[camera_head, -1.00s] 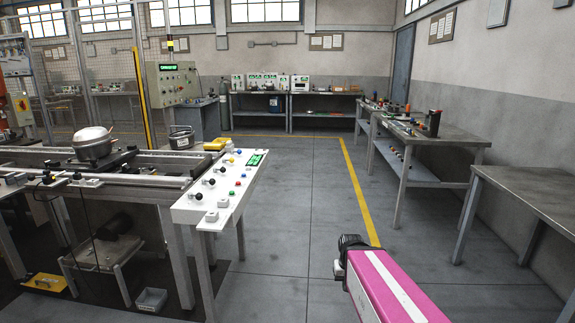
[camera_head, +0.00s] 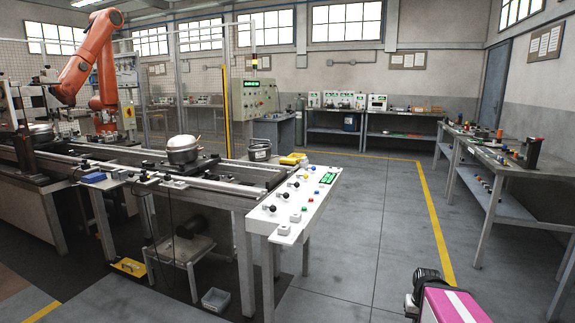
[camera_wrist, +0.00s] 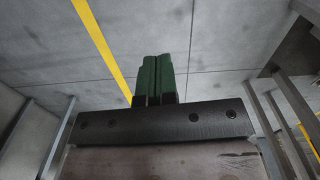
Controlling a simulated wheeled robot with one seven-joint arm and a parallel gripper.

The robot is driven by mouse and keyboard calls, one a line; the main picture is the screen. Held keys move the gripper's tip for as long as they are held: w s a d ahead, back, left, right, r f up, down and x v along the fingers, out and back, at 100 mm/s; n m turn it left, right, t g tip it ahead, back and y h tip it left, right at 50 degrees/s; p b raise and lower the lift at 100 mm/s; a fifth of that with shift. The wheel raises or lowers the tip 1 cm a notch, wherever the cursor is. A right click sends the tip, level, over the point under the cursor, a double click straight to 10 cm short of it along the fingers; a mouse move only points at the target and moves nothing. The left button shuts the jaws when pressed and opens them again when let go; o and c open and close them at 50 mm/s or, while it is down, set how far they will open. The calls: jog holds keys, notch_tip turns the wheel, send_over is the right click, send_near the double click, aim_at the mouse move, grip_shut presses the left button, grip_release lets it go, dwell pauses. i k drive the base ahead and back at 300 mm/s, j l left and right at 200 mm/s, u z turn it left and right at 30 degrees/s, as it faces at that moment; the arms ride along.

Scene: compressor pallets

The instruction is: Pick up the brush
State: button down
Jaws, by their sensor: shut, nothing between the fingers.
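I cannot make out a brush for certain in either view. My gripper (camera_wrist: 156,60) shows in the wrist view as two green fingers side by side. It is shut and empty, above bare grey floor with a yellow line. In the head view only my pink arm with a white stripe shows at the lower right, and the fingers cannot be told there.
A conveyor line with a silver compressor (camera_head: 182,150), a dark bucket (camera_head: 260,150) and a white control panel (camera_head: 313,205) stands at left. An orange robot arm (camera_head: 88,60) is behind. Worktables (camera_head: 510,172) line the right wall. The floor (camera_head: 375,215) between is clear.

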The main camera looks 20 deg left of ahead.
aim_at(284, 162)
jog(key=i+l+u, duration=0.15)
jog(key=i+l, duration=0.15)
jog(key=i, duration=0.2)
jog(key=i+l+u, duration=0.15)
jog(key=i+l, duration=0.2)
jog(key=i, duration=0.15)
